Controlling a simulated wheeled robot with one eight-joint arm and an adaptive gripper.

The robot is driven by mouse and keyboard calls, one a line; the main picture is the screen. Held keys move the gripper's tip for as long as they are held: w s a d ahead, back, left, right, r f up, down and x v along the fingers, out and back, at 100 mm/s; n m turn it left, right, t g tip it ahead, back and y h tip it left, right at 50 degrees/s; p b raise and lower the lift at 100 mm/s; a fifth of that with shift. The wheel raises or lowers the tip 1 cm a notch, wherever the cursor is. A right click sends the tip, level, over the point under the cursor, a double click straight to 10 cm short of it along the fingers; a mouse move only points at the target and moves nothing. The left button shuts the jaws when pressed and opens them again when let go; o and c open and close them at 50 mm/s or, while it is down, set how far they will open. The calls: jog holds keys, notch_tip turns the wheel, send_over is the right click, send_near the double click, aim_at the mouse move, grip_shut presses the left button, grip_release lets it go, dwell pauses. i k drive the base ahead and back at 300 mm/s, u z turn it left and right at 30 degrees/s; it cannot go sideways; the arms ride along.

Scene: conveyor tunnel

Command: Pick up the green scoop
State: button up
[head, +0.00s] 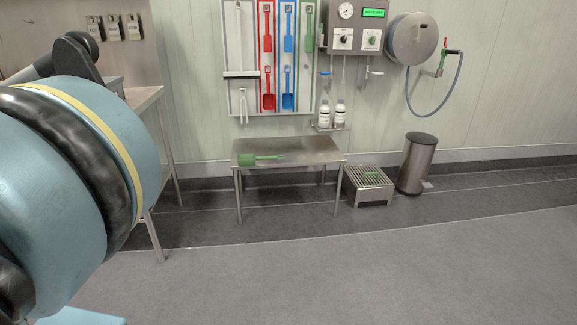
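The green scoop (258,159) lies flat on a low steel table (312,151) by the wall. Its wide end is toward the left and its thin handle points right. A second green thing (371,174), too small to make out, lies on a slatted steel step to the right of the table. Part of my arm fills the left side of the head view. My gripper is not in view, so its state and its place relative to the scoop do not show.
The slatted step (368,188) and a steel bin (417,163) stand right of the table. A tool board (268,60) with red and blue tools hangs above it. A taller steel bench (147,99) stands at left. The grey floor in front is clear.

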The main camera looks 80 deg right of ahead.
aim_at(262, 159)
jog(key=z, duration=2.1)
jog(key=i, duration=1)
